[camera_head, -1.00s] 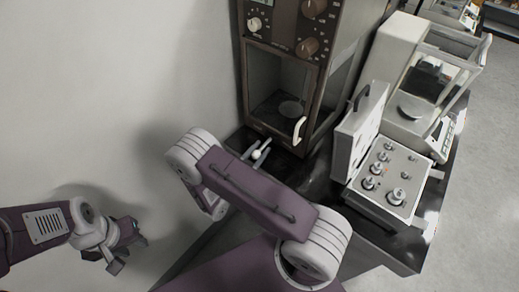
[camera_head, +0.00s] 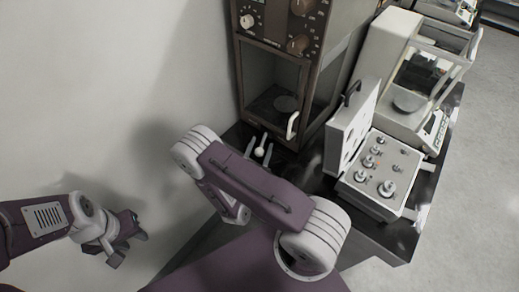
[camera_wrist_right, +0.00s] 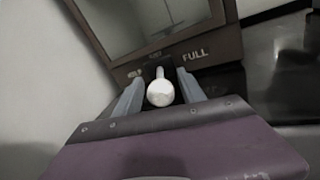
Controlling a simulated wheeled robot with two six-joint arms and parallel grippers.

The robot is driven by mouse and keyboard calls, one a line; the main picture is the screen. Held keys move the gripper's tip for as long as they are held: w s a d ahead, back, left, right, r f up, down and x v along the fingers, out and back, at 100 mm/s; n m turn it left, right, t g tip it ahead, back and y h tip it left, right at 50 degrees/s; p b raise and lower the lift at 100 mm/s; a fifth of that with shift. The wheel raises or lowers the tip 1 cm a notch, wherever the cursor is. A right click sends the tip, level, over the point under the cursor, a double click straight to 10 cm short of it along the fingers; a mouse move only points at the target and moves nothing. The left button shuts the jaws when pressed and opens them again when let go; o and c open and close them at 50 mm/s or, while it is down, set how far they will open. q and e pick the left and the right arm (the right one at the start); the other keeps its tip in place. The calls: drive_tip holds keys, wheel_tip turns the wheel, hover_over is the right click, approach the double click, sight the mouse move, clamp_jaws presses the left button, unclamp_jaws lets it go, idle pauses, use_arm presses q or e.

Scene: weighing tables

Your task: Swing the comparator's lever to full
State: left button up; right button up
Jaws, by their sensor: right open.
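The comparator (camera_head: 240,85) is the tall brown cabinet with a glass door at upper centre. Its lever ends in a white ball knob (camera_head: 260,152), low at the cabinet's front. In the right wrist view the knob (camera_wrist_right: 160,94) is on a short stem, below the middle label, with the FULL label (camera_wrist_right: 195,56) to its right. My right gripper (camera_wrist_right: 160,76) is open, one finger on each side of the knob; gaps show and I cannot tell whether either finger touches. It also shows in the head view (camera_head: 263,147). My left gripper (camera_head: 125,247) hangs at lower left, apart; its jaw state is unclear.
A grey instrument box (camera_head: 375,180) with an upright lid stands right of the comparator on the dark table (camera_head: 400,235). A white balance (camera_head: 390,50) stands behind it. A pale wall (camera_head: 90,90) bounds the left side.

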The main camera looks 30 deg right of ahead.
drive_tip(key=v, duration=0.9)
